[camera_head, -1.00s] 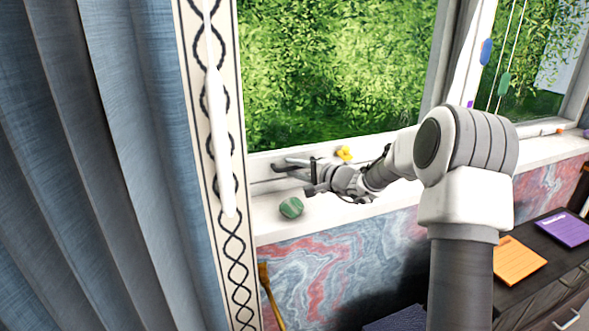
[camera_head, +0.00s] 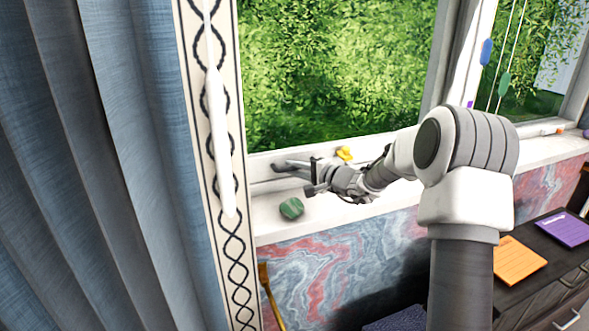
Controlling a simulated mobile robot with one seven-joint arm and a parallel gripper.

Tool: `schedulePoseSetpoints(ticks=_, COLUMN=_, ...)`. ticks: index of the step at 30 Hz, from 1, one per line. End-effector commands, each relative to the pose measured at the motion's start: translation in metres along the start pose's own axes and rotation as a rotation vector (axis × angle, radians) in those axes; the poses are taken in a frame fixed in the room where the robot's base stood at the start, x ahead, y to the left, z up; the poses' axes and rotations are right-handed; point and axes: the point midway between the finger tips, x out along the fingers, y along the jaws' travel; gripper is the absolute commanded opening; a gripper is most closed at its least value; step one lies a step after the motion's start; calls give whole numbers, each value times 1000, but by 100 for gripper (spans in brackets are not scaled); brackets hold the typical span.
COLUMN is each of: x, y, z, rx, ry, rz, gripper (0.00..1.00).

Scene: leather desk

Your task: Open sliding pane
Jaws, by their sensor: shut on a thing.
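The sliding pane (camera_head: 340,75) is a large window pane with green foliage behind it, in a pale frame above the sill. My gripper (camera_head: 291,167) is at the lower left of this pane, low against its bottom frame. It is shut on part of the pane; the exact grip point is small and partly hidden by the fingers. My arm reaches in from the right across the sill. The pane's left edge is hidden behind the patterned curtain border.
A green striped stone (camera_head: 291,208) lies on the white sill (camera_head: 400,193) just below my gripper. A small yellow object (camera_head: 344,154) sits behind my wrist. A blue curtain (camera_head: 90,160) and white rod (camera_head: 220,140) hang at left. Orange (camera_head: 520,261) and purple (camera_head: 566,228) pads lie at right.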

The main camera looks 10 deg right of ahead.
Motion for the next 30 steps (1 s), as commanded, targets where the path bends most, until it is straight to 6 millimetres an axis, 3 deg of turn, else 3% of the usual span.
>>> schedulePoseSetpoints(ticks=25, x=0, y=1, z=-1, rx=0, ry=1, rz=1, gripper=0)
schedulePoseSetpoints(ticks=30, x=-4, y=1, z=-10, rx=-1, ry=4, rz=1, gripper=0)
